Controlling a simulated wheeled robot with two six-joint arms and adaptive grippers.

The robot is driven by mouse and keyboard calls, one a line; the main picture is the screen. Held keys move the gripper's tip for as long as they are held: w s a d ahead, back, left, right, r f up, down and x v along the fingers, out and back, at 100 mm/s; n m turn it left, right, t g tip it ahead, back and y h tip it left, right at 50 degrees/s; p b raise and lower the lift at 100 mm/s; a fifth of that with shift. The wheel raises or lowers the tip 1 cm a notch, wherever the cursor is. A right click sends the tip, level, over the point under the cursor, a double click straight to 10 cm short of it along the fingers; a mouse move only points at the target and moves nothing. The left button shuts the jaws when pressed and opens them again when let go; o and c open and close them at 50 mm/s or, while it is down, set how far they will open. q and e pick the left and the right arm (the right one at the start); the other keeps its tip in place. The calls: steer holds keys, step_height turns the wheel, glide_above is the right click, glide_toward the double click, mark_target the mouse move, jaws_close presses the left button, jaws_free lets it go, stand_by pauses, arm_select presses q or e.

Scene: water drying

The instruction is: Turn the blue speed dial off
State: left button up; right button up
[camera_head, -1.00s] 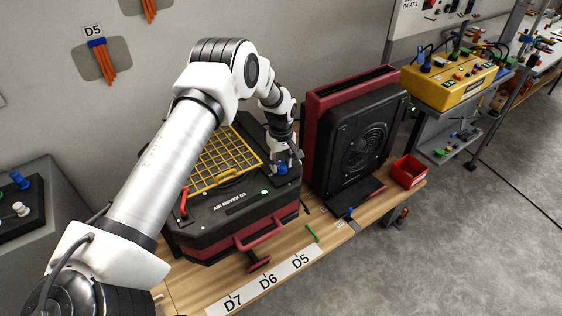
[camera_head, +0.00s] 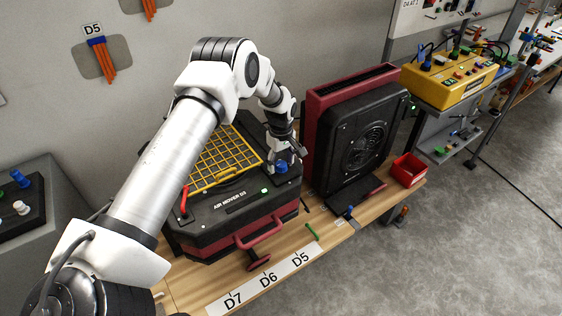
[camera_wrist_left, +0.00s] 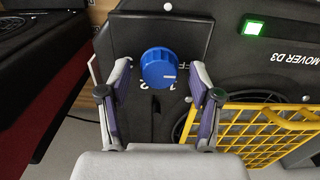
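The blue speed dial (camera_head: 281,167) sits on the front right of the black top of the air mover D3 (camera_head: 210,213). In the left wrist view the dial (camera_wrist_left: 159,68) is a round ribbed knob. Its white mark is on its right side, near partly hidden lettering that shows "FF"; the numbers 1 and 2 show below. My left gripper (camera_head: 287,162) is down at the dial. In the left wrist view its fingers (camera_wrist_left: 160,70) stand open on both sides of the dial, with a small gap on each side. My right gripper is not in view.
A green lamp (camera_wrist_left: 254,28) glows beside the dial. A yellow grille (camera_head: 222,160) and a red lever (camera_head: 184,203) are on the air mover. An upright red and black air mover (camera_head: 358,140) stands close to the right. A red bin (camera_head: 408,170) sits at the bench end.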

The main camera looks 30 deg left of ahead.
mark_target(281, 164)
arm_select(q)
steer(key=shift+r, duration=0.15)
step_height(281, 164, up, 12)
stand_by(0.3)
steer(key=shift+f, duration=0.2)
